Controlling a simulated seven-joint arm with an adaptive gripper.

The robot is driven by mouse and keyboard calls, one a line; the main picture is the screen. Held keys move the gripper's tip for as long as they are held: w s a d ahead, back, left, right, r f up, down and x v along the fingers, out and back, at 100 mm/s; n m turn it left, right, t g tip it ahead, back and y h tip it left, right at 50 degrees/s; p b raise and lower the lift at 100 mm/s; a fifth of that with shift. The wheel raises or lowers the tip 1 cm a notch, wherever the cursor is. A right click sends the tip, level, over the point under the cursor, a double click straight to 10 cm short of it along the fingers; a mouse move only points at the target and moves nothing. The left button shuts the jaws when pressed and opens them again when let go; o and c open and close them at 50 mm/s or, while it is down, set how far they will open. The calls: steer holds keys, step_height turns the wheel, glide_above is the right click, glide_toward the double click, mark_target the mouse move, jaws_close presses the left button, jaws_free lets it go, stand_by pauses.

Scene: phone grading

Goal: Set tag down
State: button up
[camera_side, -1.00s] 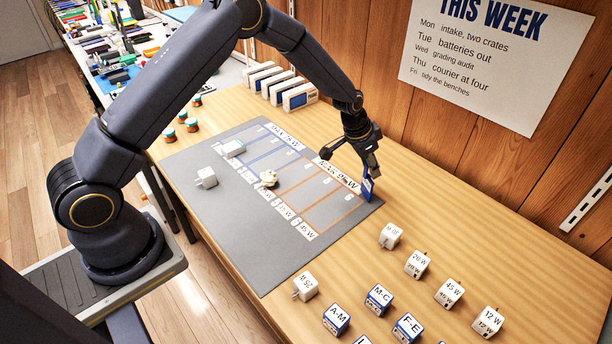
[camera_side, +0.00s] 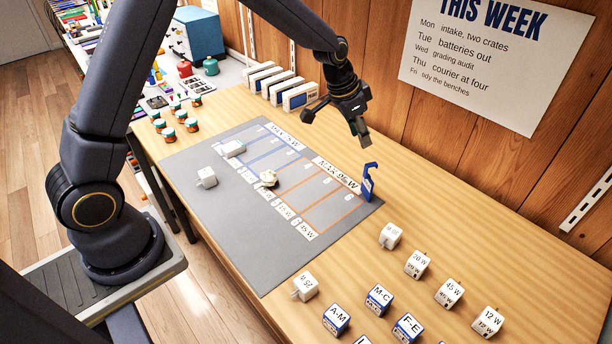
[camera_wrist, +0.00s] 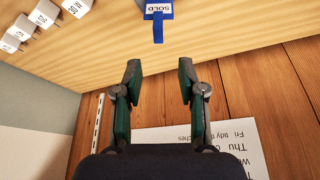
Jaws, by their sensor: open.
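The tag (camera_side: 368,182) is blue with a hooked top and a white label. It stands upright at the far right edge of the grey mat (camera_side: 240,240), apart from my gripper. In the wrist view the tag (camera_wrist: 158,14) shows at the top, and its label reads "SOLD". My gripper (camera_side: 345,120) is open and empty, above the tag and a little to its left in the side view. In the wrist view its two fingers (camera_wrist: 159,82) are spread with nothing between them.
White charger blocks (camera_side: 417,264) and blue-and-white blocks (camera_side: 379,299) stand on the wooden bench to the right. White boxes (camera_side: 299,96) stand by the wooden wall.

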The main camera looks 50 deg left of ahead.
steer(key=s+a+r+n+t+y, duration=0.1)
steer(key=s+a+r+n, duration=0.15)
steer(key=s+r, duration=1.2)
steer(key=s+a+r+n, duration=0.1)
steer(key=s+a+n, duration=0.1)
steer(key=s, duration=1.5)
steer(key=shift+s+a+t+y, duration=0.2)
steer(key=shift+t+y, duration=0.1)
steer(key=shift+y, duration=0.1)
